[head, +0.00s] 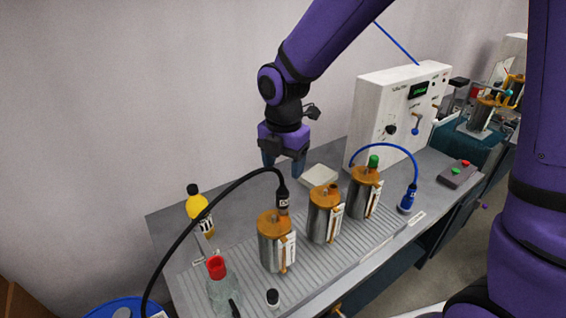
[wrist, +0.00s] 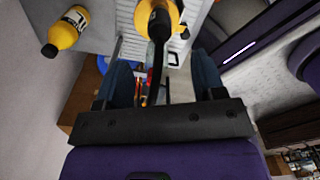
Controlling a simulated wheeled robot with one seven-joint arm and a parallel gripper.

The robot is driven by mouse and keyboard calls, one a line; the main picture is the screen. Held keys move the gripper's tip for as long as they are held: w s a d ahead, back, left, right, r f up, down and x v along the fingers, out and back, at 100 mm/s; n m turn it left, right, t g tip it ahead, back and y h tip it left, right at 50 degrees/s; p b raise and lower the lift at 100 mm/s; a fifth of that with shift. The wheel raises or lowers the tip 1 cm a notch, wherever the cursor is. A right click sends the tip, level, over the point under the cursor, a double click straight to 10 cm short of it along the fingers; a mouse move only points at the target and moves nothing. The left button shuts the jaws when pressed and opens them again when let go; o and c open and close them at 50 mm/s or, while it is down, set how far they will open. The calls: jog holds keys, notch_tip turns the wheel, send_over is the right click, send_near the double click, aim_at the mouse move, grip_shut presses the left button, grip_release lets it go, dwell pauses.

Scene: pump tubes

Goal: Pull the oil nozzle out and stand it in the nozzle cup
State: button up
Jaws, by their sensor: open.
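The black oil nozzle (head: 283,197) stands upright in the orange lid of the left steel canister (head: 270,250), with its black hose (head: 215,204) arching away to the left. In the wrist view the nozzle (wrist: 159,27) shows over the yellow-orange lid (wrist: 143,14), ahead of my fingers. My gripper (head: 283,172) points down just above the nozzle in the head view. It is open and empty, its fingers (wrist: 161,66) apart on either side of the hose line. I cannot make out the nozzle cup with certainty.
Two more canisters (head: 322,222) (head: 362,198) stand to the right, then a blue nozzle (head: 407,199) with a blue hose. A yellow bottle (head: 199,208), a red-capped flask (head: 222,292) and a small black-capped vial (head: 272,298) stand nearby. A white control box (head: 385,110) stands behind.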

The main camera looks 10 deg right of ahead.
aim_at(283, 191)
notch_tip(283, 191, down, 11)
dwell(0.6)
jog(key=shift+a, duration=0.1)
jog(key=shift+c, duration=0.4)
grip_shut()
jog(key=shift+r, duration=0.7)
dwell(0.5)
jog(key=shift+r, duration=1.95)
